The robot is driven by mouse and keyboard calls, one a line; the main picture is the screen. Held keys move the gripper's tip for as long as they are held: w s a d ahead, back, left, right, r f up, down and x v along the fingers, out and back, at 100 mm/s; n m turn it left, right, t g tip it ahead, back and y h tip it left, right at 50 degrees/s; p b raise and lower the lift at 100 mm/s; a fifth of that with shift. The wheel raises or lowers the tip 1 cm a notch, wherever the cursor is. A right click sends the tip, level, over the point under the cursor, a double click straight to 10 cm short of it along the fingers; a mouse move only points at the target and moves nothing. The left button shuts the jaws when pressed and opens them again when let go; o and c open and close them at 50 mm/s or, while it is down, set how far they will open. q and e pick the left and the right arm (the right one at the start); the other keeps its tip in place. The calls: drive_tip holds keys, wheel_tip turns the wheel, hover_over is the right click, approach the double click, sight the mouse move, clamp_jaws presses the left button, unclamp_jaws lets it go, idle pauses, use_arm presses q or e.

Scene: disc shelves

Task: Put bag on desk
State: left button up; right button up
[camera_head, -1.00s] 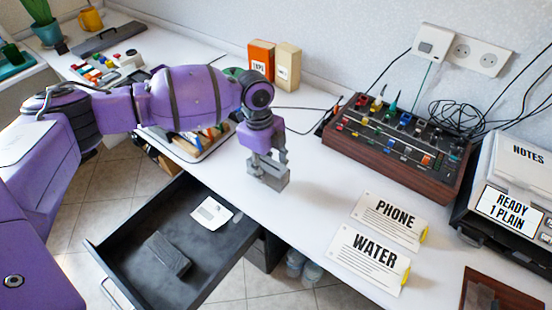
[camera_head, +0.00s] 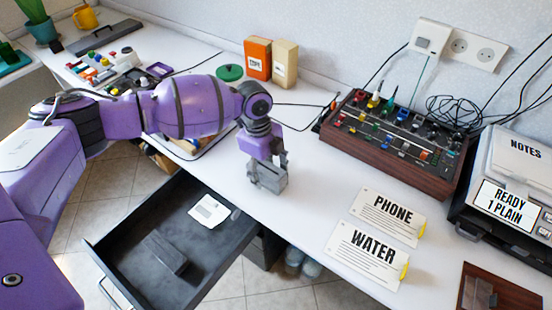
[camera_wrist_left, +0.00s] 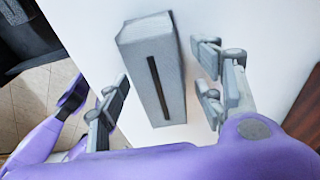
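Nothing in view is plainly recognisable as a bag. A grey block-like object with a dark stripe (camera_wrist_left: 158,85) is between the fingers of my left gripper (camera_head: 267,168). In the left wrist view the fingers stand apart on either side of it, with gaps showing. In the head view the block (camera_head: 268,183) appears to rest on the white desk (camera_head: 310,205), near its front edge above the drawer. Whether its underside touches the desk is hard to see. My right gripper is not in view.
An open black drawer (camera_head: 205,255) holds a white card (camera_head: 208,211) and a dark block (camera_head: 167,255). PHONE (camera_head: 390,215) and WATER (camera_head: 368,257) cards lie to the right. A mixer (camera_head: 395,140) and two boxes (camera_head: 258,58) stand behind. Bare desk surrounds the gripper.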

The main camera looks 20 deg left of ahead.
sight(262, 166)
use_arm(q)
wheel_tip(262, 166, up, 12)
drive_tip(key=a, duration=0.1)
drive_tip(key=shift+w+a+r+p, duration=0.15)
drive_tip(key=shift+w+p, duration=0.1)
drive_tip(key=shift+p, duration=0.05)
drive_tip(key=shift+s, duration=0.1)
idle(0.7)
